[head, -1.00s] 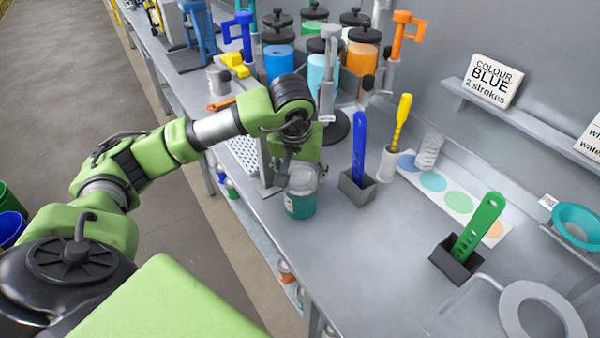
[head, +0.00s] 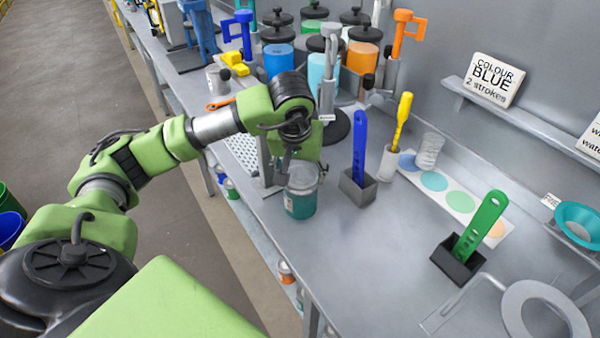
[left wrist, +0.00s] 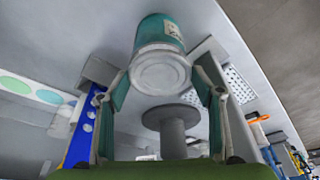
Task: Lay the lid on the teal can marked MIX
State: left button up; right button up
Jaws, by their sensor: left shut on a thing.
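The teal can (head: 300,206) stands upright near the bench's front edge. It also shows in the left wrist view (left wrist: 157,29), with a pale label I cannot read. The round grey lid (left wrist: 160,72) is at the can's mouth, covering it in the left wrist view. I cannot tell whether it rests fully on the rim. My left gripper (left wrist: 160,80) is shut on the lid, one finger at each side. In the head view my left gripper (head: 290,172) is just above the can, partly hiding its top. My right gripper is not in view.
A grey holder (head: 358,190) with a blue strip stands right of the can. A black holder (head: 456,262) with a green strip is farther right. Lidded drums (head: 279,62) and a grey stand (head: 328,85) are behind.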

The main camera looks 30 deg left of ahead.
pick_arm(q)
jog(key=shift+f, duration=0.1)
dwell(0.5)
jog(key=shift+f+b, duration=0.1)
jog(key=shift+b, duration=0.55)
dwell(0.4)
jog(key=o, duration=0.9)
jog(key=shift+o, duration=0.4)
jog(key=o, duration=0.3)
jog(key=shift+o, duration=0.2)
